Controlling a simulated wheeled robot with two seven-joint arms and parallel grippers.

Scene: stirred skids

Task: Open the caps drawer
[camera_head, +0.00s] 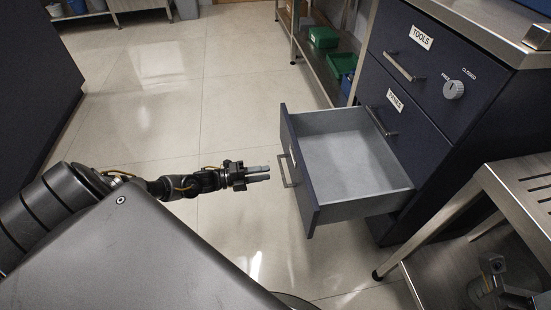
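The dark blue drawer cabinet (437,98) stands at the right. Its lowest visible drawer (352,153) is pulled well out, and its grey inside looks empty. The label on that drawer's front is too oblique to read, so I cannot tell whether it says caps. A bar handle (285,170) is on its front. A narrow gap shows between the fingers, and nothing is held. My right gripper is not in view.
The drawer labelled TOOLS (421,38) and the one below it (395,100) are shut. A knob (453,90) sits on the cabinet. A metal stand (517,186) is at the lower right. A shelf with green bins (323,37) is behind. The floor on the left is clear.

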